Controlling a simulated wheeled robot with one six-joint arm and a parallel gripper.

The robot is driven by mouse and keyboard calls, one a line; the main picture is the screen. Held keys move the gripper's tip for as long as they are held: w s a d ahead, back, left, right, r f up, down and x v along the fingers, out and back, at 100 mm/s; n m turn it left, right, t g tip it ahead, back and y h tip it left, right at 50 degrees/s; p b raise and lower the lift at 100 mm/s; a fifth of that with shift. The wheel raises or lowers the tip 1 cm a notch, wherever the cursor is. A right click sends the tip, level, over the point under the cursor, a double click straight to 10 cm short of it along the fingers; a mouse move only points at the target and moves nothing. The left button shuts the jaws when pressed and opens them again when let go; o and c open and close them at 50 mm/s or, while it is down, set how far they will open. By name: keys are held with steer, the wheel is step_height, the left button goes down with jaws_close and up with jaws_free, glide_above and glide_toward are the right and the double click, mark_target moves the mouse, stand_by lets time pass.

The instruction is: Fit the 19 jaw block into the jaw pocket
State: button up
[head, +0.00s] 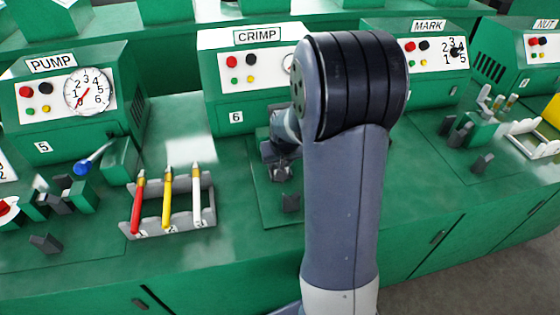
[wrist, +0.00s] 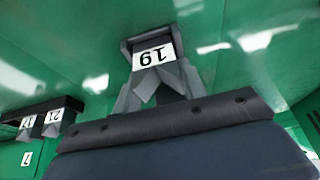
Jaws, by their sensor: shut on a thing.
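The 19 jaw block (wrist: 151,57) is between the fingers of my gripper (wrist: 156,84) in the wrist view. Its white label reads upside down, and a V-shaped notch shows below the label. In the head view my gripper (head: 280,168) is low over the green bench in front of the CRIMP machine (head: 212,75), partly behind my own arm. The block is too small and dark there to tell from the fingers.
A dark holder (wrist: 70,103) with blocks labelled 17 and 21 shows at the left of the wrist view. A grey rack (head: 150,232) with red, yellow and white pens stands left of my gripper.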

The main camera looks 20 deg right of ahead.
steer(key=shift+s+f+b, duration=0.3)
steer(key=shift+f+b, duration=0.3)
steer(key=shift+f, duration=0.05)
steer(key=o, duration=1.2)
steer(key=shift+s, duration=0.1)
steer(key=shift+o, duration=0.2)
steer(key=shift+r+p, duration=0.5)
steer(key=shift+p, duration=0.15)
steer(key=shift+o, duration=0.2)
steer(key=d+v, duration=0.1)
steer(key=v, duration=1.1)
steer(key=shift+w+a+r, duration=0.2)
steer(key=shift+w+a, duration=0.15)
steer(key=shift+a, duration=0.1)
steer(key=b+x, duration=0.1)
steer(key=x, duration=1.2)
steer(key=shift+s+a+f, duration=0.1)
steer(key=shift+s+f, duration=0.05)
steer(key=shift+f, duration=0.15)
steer(key=shift+r, duration=0.35)
